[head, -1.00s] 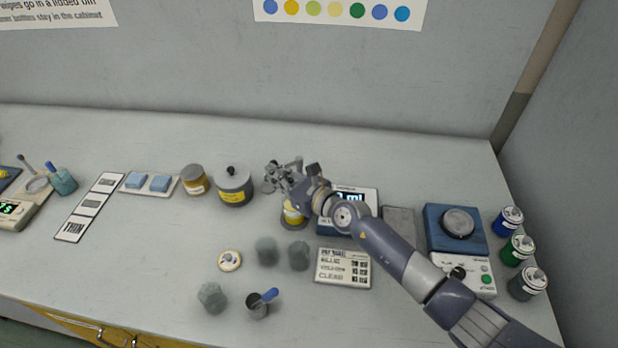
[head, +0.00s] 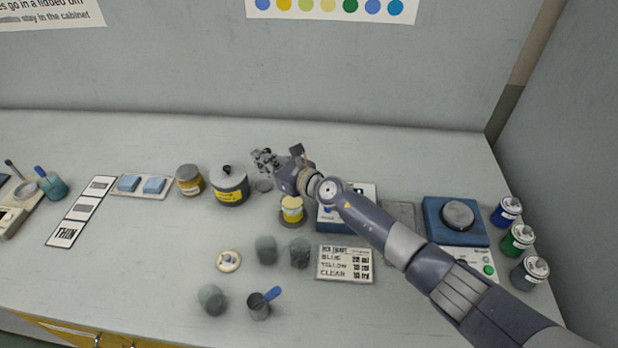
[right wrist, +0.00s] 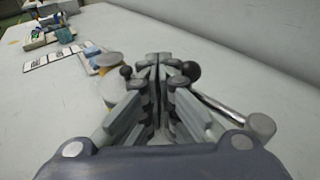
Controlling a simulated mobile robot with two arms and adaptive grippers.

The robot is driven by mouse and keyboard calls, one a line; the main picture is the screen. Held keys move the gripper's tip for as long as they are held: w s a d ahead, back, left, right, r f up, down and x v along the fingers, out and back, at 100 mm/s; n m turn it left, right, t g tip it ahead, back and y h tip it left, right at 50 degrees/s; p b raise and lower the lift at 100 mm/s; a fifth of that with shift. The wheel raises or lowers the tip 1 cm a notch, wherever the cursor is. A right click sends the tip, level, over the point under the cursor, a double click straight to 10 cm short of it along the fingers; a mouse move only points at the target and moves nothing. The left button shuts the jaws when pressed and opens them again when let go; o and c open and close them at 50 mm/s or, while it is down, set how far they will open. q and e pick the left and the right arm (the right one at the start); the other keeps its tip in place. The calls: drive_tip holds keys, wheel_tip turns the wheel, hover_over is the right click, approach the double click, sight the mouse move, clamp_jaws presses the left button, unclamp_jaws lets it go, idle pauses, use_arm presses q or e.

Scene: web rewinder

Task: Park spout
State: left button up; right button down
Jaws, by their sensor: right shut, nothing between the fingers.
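My right gripper (head: 265,160) is shut and empty, just behind and right of the lidded grey pot (head: 229,187). In the right wrist view its fingers (right wrist: 158,72) point away along the bench. A metal rod (right wrist: 225,108), which I take for the spout, lies just right of the fingers there, with a dark ball (right wrist: 190,71) at its far end and a grey round cap at its near end. Contact between rod and fingers cannot be told. In the head view the gripper and arm hide most of it. The dispenser (head: 362,193) with its screen is partly behind my right arm. My left gripper is not in view.
A yellow jar (head: 292,209) stands beside the dispenser. A brown-lidded jar (head: 189,180) is left of the pot. Grey cups (head: 266,250), a label card (head: 345,264) and a blue-handled cup (head: 258,305) lie in front. The bench behind the pot is clear.

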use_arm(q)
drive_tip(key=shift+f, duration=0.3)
use_arm(e)
drive_tip(key=shift+w+a, duration=0.15)
drive_tip(key=shift+w, duration=0.2)
